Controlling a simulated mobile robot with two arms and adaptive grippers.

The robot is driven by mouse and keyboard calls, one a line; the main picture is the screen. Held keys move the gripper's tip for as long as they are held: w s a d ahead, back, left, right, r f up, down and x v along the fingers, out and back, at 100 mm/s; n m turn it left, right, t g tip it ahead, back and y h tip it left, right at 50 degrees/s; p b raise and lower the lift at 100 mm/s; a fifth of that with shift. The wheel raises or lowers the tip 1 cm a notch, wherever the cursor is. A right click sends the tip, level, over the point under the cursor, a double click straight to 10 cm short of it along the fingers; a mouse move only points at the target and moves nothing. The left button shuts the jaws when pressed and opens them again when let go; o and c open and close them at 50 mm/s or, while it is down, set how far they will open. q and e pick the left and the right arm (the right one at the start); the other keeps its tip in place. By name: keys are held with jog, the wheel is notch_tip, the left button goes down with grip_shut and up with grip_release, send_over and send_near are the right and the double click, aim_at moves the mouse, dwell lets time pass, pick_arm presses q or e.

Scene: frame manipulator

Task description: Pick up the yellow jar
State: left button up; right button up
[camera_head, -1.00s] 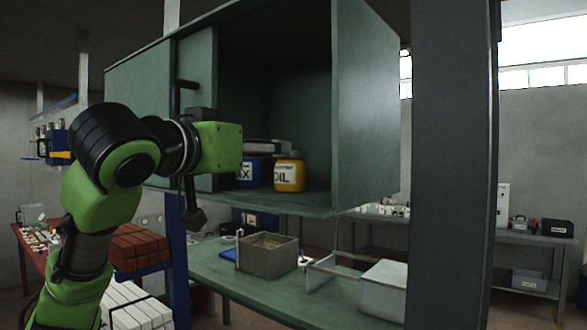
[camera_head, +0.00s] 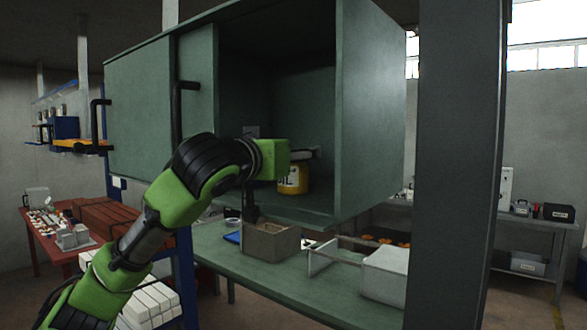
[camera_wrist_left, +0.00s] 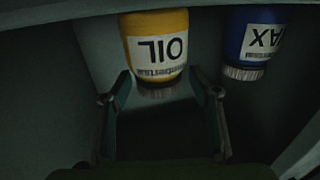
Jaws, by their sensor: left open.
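The yellow jar (camera_head: 293,181) with an "OIL" label stands on the floor of the green wall cabinet. My left gripper hides part of it in the head view. In the left wrist view the yellow jar (camera_wrist_left: 157,45) appears upside down, its ridged cap pointing down the picture. My left gripper (camera_wrist_left: 160,92) is open, its two fingers spread either side of the cap's end of the jar. I cannot tell if either finger touches it. A blue jar labelled "AX" (camera_wrist_left: 254,40) is to the right in the wrist view, outside the fingers. My right gripper is not in view.
The cabinet's open door (camera_head: 370,115) stands to the right of the opening, and its sliding panel (camera_head: 195,110) is to the left. A green workbench (camera_head: 290,277) below holds a grey box (camera_head: 270,242) and a white box (camera_head: 384,274). A dark post (camera_head: 455,170) rises at right.

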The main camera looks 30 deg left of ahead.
pick_arm(q)
jog(key=shift+s, duration=0.2)
jog(key=c, duration=0.3)
jog(key=shift+d, duration=0.1)
jog(key=c, duration=1.1)
jog(key=shift+r, duration=0.1)
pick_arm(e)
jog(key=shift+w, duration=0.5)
